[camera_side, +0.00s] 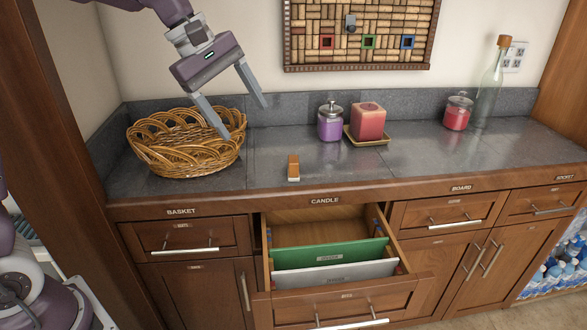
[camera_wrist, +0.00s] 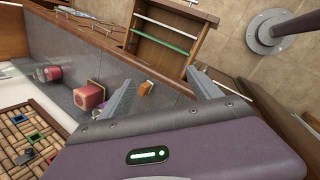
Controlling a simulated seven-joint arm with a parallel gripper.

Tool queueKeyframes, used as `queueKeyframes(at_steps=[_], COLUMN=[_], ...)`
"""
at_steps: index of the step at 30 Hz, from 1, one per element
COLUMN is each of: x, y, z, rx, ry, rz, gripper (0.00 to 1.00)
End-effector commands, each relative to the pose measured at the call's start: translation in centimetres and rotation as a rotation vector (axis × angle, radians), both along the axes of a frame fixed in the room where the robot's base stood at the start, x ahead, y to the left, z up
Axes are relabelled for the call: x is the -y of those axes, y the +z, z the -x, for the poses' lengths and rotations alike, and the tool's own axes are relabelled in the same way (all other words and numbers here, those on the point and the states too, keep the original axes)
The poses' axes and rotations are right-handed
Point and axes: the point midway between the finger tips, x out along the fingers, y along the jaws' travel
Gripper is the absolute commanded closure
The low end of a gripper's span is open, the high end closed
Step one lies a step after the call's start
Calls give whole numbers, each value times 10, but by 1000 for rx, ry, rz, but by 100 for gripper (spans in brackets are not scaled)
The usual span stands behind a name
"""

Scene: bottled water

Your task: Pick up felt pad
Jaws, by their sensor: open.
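A small orange-brown block with a white end (camera_side: 293,168), which looks like the felt pad, stands on the grey counter near its front edge, above the open drawer. It also shows in the wrist view as an orange block (camera_wrist: 146,88), seen between my fingers and closer to the left one. My gripper (camera_side: 245,121) is open and empty, up and to the left of the block, apart from it, with its fingers pointing down over the wicker basket's right side. In the wrist view both fingers of my gripper (camera_wrist: 162,77) are spread wide.
A wicker basket (camera_side: 165,157) stands on the left of the counter (camera_side: 400,160). A purple jar (camera_side: 330,122), a red candle (camera_side: 368,122) on a dish, a red jar (camera_side: 457,113) and a glass bottle (camera_side: 490,88) stand behind. An open drawer (camera_side: 340,302) juts out below.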

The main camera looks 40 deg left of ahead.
Motion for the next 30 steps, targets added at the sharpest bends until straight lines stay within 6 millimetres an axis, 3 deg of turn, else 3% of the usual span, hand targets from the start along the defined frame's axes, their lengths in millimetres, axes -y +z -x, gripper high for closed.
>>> queueKeyframes(at_steps=[1,3,6,9,16,24,30], x=[-13,-30,-45,-52,-49,-32,-29], y=[-23,-55,-105,-146,-185,-226,-236], z=[-39,-86,-135,-162,-179,-195,-198], rx=[-66,-145,-233,-292,-334,-333,-329], ry=[146,354,584,729,820,818,817], rz=[52,121,186,222,246,244,246], gripper=[27,27,27,27,27,27,27])
